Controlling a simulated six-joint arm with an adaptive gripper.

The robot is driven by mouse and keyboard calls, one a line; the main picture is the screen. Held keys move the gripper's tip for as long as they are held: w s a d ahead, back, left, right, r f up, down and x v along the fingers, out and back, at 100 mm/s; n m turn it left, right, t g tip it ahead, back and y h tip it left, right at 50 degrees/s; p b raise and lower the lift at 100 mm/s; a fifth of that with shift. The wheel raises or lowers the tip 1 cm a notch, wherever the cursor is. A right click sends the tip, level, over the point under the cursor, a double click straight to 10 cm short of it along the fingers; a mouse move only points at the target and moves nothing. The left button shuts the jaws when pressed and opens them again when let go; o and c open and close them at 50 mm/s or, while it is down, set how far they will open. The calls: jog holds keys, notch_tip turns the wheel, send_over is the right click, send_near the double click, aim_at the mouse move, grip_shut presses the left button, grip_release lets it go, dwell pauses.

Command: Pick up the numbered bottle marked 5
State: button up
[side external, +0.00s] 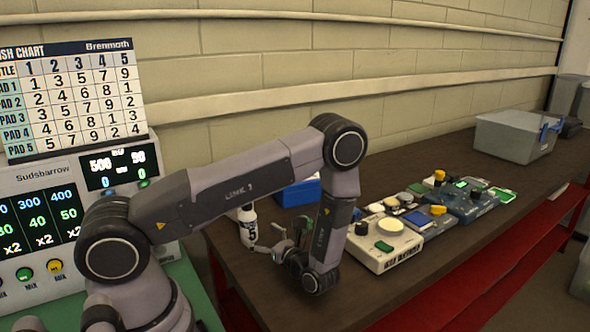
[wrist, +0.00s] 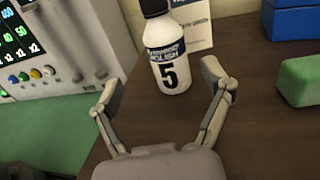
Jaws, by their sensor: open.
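The bottle marked 5 (wrist: 172,65) is white with a dark cap and a dark label band. It stands upright on the brown table, and the black 5 faces the wrist camera. In the side view the bottle (side external: 248,228) stands near the table's left end, just left of my gripper (side external: 277,250). In the wrist view my gripper (wrist: 164,98) is open, with one finger on each side of the view and the bottle ahead between them. The fingers look apart from the bottle. The bottle's cap is cut off by the top edge of the wrist view.
A white machine with lit screens and buttons (wrist: 45,45) is left of the bottle. A card (wrist: 196,25) stands behind it. A blue box (wrist: 293,20) and a green block (wrist: 298,82) are to the right. Button panels (side external: 385,245) and a grey bin (side external: 510,137) stand farther along the table.

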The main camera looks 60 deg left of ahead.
aim_at(253, 223)
jog(key=a, duration=0.6)
jog(key=shift+s+a+r, duration=0.2)
jog(key=shift+a+r, duration=0.05)
jog(key=shift+r, duration=0.15)
jog(key=shift+c, duration=0.2)
jog(key=c, duration=1.3)
